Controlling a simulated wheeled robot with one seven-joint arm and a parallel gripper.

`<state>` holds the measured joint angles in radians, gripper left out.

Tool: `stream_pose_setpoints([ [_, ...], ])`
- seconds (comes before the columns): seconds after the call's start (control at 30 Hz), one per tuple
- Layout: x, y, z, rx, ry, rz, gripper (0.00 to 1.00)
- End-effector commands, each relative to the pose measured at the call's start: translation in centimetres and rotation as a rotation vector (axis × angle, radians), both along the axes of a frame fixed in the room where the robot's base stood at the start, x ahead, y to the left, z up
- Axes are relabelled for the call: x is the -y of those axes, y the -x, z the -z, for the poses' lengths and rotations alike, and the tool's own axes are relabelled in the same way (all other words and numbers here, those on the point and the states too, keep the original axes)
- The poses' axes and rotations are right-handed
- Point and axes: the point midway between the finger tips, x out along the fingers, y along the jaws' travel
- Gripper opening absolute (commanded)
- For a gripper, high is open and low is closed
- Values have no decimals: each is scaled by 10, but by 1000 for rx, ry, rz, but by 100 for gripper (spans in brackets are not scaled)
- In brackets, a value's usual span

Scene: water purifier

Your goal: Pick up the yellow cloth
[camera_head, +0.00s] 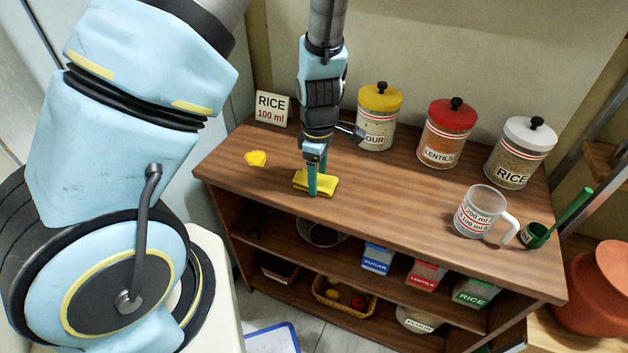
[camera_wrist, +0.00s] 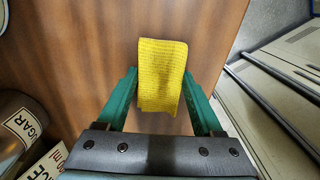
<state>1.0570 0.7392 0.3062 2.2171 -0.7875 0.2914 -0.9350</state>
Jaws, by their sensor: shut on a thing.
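The yellow cloth (camera_head: 328,186) is folded into a small pad at the front left part of the wooden cabinet top. My gripper (camera_head: 316,182) points down over it, with its green fingers on either side. In the wrist view the cloth (camera_wrist: 160,62) shows its ribbed weave between the two fingers of my gripper (camera_wrist: 160,76). The gripper is shut on the cloth. The cloth looks to be at the tabletop; I cannot tell whether it still touches it.
A small yellow object (camera_head: 255,158) lies left of the cloth. A rice sign (camera_head: 272,109) and jars with yellow (camera_head: 379,97), red (camera_head: 452,114) and white (camera_head: 530,132) lids line the back. A measuring mug (camera_head: 483,211) and green scoop (camera_head: 537,235) stand right. The tabletop between is clear.

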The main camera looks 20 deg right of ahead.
Motion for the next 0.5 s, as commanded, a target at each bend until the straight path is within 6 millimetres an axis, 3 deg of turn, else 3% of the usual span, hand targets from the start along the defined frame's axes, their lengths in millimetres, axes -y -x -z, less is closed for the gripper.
stream_pose_setpoints([
  [0.27, 0, 0, -4, 1, 1, 1, 17],
  [0.5, 2, 0, -43, 5, 4, 4, 17],
])
